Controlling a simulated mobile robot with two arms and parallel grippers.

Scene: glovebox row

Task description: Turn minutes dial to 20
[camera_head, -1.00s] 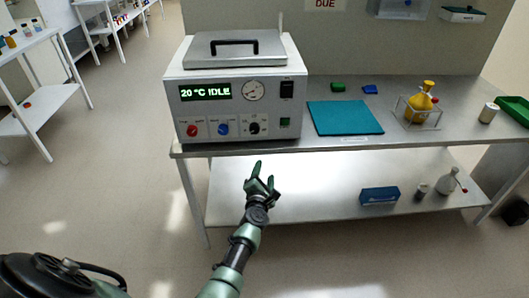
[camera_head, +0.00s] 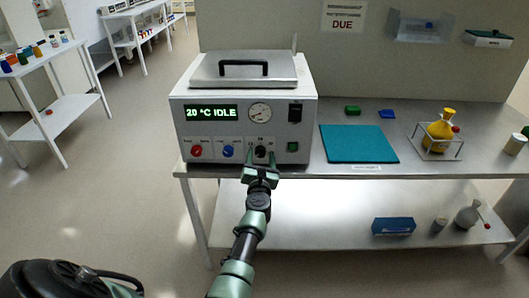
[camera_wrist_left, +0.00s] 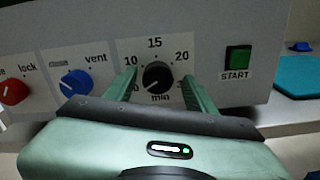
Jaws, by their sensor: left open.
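The minutes dial (camera_wrist_left: 157,76) is a black knob on the front panel of the white bath unit (camera_head: 245,118), with a scale marked 10, 15 and 20 around it and "min" below. It also shows in the head view (camera_head: 261,151). Its white pointer line seems to point to the lower left, toward the low end of the scale. My left gripper (camera_wrist_left: 160,85) is open, with one finger on each side of the dial; whether they touch it I cannot tell. The gripper also shows in the head view (camera_head: 261,160). The display (camera_head: 211,112) reads 20 °C IDLE. My right gripper is not in view.
The blue vent knob (camera_wrist_left: 76,83) and red lock knob (camera_wrist_left: 14,91) sit left of the dial. The green START button (camera_wrist_left: 238,59) is to its right. A teal mat (camera_head: 358,144) and a yellow flask (camera_head: 441,127) in a stand are on the bench to the right.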

